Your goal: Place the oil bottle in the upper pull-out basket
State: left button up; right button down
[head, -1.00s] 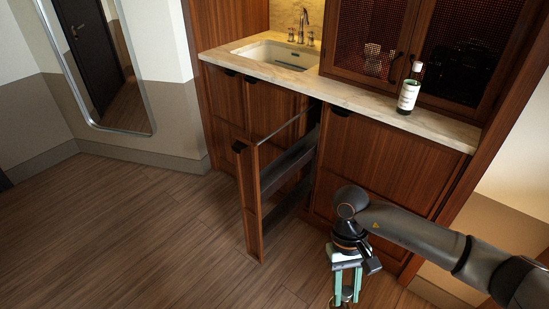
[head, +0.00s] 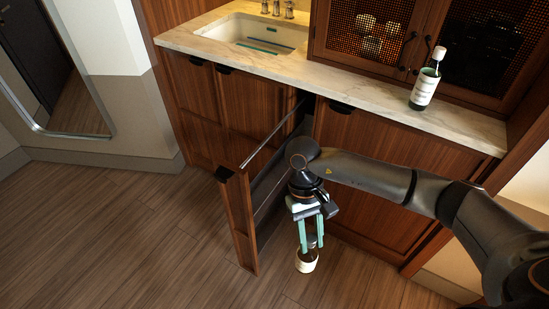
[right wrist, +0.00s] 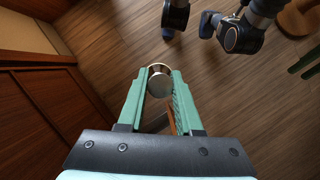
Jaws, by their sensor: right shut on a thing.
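My right gripper (head: 312,232) is shut on a bottle (head: 306,262) with a cream label and a dark upper part, held between the green fingers. In the right wrist view its round grey end (right wrist: 159,84) shows between the fingertips. The gripper is just right of the narrow pull-out unit (head: 238,215), in front of the cabinet. The pull-out stands open; its wooden front and upper metal rail (head: 272,138) show. The upper basket's inside is mostly hidden by the rail and my arm. My left gripper cannot be made out.
Another dark bottle with a white label (head: 424,88) stands on the marble counter (head: 375,92). A sink (head: 262,35) is at the back left. A closed cabinet door (head: 365,145) is right of the pull-out. Wooden floor (head: 120,235) is clear at left.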

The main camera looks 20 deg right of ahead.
aim_at(271, 186)
jog(key=i+j+z, duration=0.1)
jog(key=i, duration=0.8)
